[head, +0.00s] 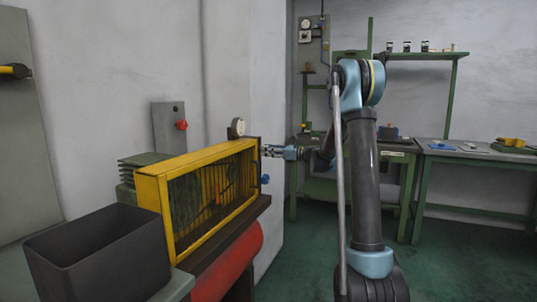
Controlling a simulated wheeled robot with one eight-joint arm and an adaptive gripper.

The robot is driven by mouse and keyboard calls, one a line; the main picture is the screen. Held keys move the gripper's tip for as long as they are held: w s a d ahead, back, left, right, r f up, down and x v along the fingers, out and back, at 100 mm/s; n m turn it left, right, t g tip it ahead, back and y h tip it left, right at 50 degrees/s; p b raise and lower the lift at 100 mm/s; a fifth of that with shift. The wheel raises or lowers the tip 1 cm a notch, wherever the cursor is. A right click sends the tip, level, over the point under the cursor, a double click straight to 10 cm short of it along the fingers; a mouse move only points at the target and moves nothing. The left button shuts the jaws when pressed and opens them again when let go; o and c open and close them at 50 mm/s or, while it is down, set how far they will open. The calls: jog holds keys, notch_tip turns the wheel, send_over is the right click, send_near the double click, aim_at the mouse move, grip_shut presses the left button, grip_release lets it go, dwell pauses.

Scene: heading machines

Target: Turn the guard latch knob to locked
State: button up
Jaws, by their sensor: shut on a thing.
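The yellow machine guard (163,215), a frame with dark bars, stands on the machine at left centre. My gripper (266,151) reaches in from the right to the upper right end of the guard. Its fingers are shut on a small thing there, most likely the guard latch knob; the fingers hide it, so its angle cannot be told. A blue knob (265,179) shows lower on the same end, apart from my gripper.
A dark open bin (98,262) stands at front left. A red cylinder (232,268) lies under the guard. A round gauge (237,127) sits above the guard, and a grey panel with a red knob (181,125) is behind. Green benches (470,190) line the back; green floor is clear at right.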

jog(key=shift+w, duration=0.1)
jog(key=shift+w+d+r+n, duration=0.1)
jog(key=shift+n, duration=4.3)
jog(key=shift+r+n, duration=0.1)
jog(key=shift+n, duration=4.3)
jog(key=o, duration=1.1)
jog(key=shift+d, duration=0.1)
jog(key=v, duration=1.1)
jog(key=shift+d, duration=0.4)
jog(key=shift+f, duration=0.1)
